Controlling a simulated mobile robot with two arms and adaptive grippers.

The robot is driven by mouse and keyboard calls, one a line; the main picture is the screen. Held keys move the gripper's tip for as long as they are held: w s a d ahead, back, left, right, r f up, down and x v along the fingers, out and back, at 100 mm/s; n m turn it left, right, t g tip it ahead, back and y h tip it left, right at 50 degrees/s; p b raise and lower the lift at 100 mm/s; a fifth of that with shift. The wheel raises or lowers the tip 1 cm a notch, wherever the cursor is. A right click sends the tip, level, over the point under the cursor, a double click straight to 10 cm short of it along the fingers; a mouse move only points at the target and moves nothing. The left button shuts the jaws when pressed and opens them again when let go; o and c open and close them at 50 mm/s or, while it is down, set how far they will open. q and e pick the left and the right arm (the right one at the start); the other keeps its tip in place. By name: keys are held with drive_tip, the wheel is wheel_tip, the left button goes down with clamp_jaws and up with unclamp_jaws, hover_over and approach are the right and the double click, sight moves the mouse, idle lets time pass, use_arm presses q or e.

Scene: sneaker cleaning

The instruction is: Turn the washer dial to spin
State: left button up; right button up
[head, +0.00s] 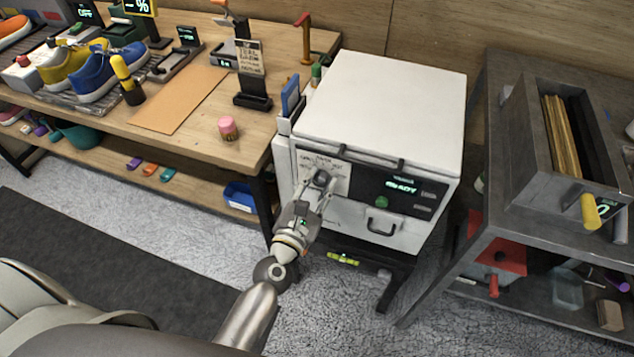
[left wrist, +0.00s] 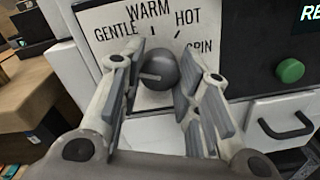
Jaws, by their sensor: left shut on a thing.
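The white washer (head: 385,95) stands in the middle of the head view, its front panel facing me. Its dark round dial (left wrist: 165,70) sits on a pale label plate (left wrist: 107,20) reading GENTLE, WARM, HOT and SPIN; SPIN is at the lower right. A light mark on the dial is on its left side, on the GENTLE side, away from SPIN. My left gripper (head: 319,184) is at the panel, its two fingers on either side of the dial, shut on it. The fingers hide part of the plate. My right gripper is in neither view.
The washer's display (head: 401,187) reads READY, with a green button (head: 382,202) below it and a drawer handle (head: 381,226) lower down. A wooden workbench (head: 190,120) with sneakers stands left. A grey cart (head: 510,190) stands close on the right. Grey floor lies in front.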

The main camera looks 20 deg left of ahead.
use_arm(q)
drive_tip(key=m+p, duration=0.2)
drive_tip(key=m, duration=0.2)
drive_tip(key=shift+r+m, duration=0.1)
drive_tip(key=shift+m, duration=0.2)
drive_tip(key=m+p, duration=0.1)
drive_tip(key=m, duration=0.2)
drive_tip(key=shift+m+p, duration=0.3)
drive_tip(key=shift+p, duration=0.1)
drive_tip(key=m+p, duration=0.1)
drive_tip(key=m, duration=0.2)
drive_tip(key=shift+d+y+p, duration=0.1)
drive_tip(key=shift+y+p, duration=0.2)
drive_tip(key=shift+p, duration=0.05)
drive_tip(key=m+p, duration=0.2)
drive_tip(key=m, duration=0.2)
drive_tip(key=shift+m, duration=0.4)
drive_tip(key=m+p, duration=0.1)
drive_tip(key=m, duration=0.2)
drive_tip(key=shift+m, duration=0.3)
drive_tip(key=m, duration=0.1)
drive_tip(key=m+p, duration=0.1)
drive_tip(key=m, duration=0.1)
drive_tip(key=shift+f, duration=0.25)
drive_tip(key=m+p, duration=0.1)
drive_tip(key=m, duration=0.4)
drive_tip(key=shift+f+m+y, duration=0.1)
drive_tip(key=shift+m+y, duration=0.2)
drive_tip(key=shift+m, duration=0.1)
drive_tip(key=o, duration=1)
